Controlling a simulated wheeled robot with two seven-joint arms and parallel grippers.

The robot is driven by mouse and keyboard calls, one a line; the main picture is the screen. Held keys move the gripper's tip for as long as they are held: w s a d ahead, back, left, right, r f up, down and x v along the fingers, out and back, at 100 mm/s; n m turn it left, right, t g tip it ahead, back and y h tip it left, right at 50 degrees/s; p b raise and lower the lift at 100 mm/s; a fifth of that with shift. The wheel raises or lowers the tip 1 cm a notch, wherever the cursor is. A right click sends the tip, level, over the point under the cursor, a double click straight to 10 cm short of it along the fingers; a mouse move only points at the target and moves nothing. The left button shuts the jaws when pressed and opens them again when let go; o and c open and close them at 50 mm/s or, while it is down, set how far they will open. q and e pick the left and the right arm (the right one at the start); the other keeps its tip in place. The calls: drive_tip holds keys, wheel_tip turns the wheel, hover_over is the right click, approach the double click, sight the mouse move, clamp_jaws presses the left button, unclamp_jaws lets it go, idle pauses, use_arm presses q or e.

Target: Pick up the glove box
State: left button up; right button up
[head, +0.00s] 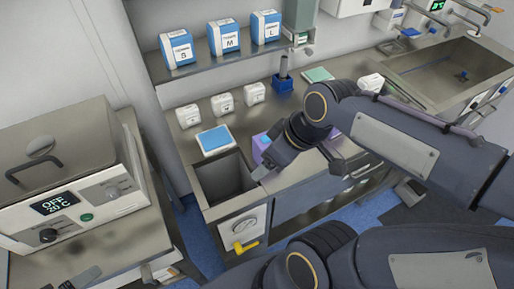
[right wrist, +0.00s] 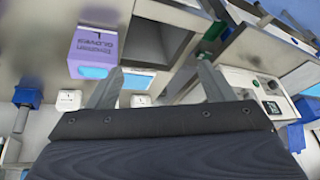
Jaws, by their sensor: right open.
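The purple glove box (head: 259,149) stands on the steel counter in the head view, partly hidden behind my right gripper. In the right wrist view the glove box (right wrist: 94,52) is upper left, with GLOVES lettering and a light blue opening. My right gripper (right wrist: 160,86) is open and empty. Its two fingers are wide apart, and the box appears beyond the left finger, not between them. In the head view my right arm reaches in from the right over the counter.
A square bin opening (head: 224,178) lies left of the box, with a blue-topped white pack (head: 215,139) behind it. Several small white boxes (head: 222,104) stand toward the wall. A shelf (head: 222,58) holds blue-white boxes marked S, M, L. A steel sink (head: 455,75) is at far right.

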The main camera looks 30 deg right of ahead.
sight(268, 139)
drive_tip(key=w+d+f+n+g+h+b, duration=0.1)
drive_tip(key=w+d+f+n, duration=0.1)
drive_tip(key=w+n, duration=0.2)
drive_tip(key=w+d+f+n+g+b, duration=0.1)
drive_tip(key=w+d+f+n, duration=0.2)
drive_tip(key=w+n, duration=0.1)
drive_tip(key=w+d+f+n+g+h+b, duration=0.1)
drive_tip(key=w+d+f+n+g, duration=0.1)
drive_tip(key=w+n, duration=0.2)
drive_tip(key=shift+d+f+n+h, duration=0.2)
drive_tip(key=shift+d+n+h, duration=0.15)
drive_tip(key=shift+n, duration=0.15)
drive_tip(key=shift+d+f, duration=0.1)
drive_tip(key=shift+f, duration=0.55)
drive_tip(key=f, duration=0.3)
drive_tip(key=f+p, duration=0.1)
drive_tip(key=f, duration=0.2)
drive_tip(key=shift+w+d+f, duration=0.1)
drive_tip(key=shift+d+f, duration=0.1)
use_arm(q)
drive_tip(key=shift+w+a+f, duration=0.15)
drive_tip(key=shift+w+f, duration=0.1)
drive_tip(key=shift+f, duration=0.4)
drive_tip(key=shift+w+a+f, duration=0.15)
drive_tip(key=shift+w+f, duration=0.05)
drive_tip(key=shift+f, duration=0.4)
use_arm(e)
drive_tip(key=c, duration=1.1)
drive_tip(key=shift+r, duration=0.1)
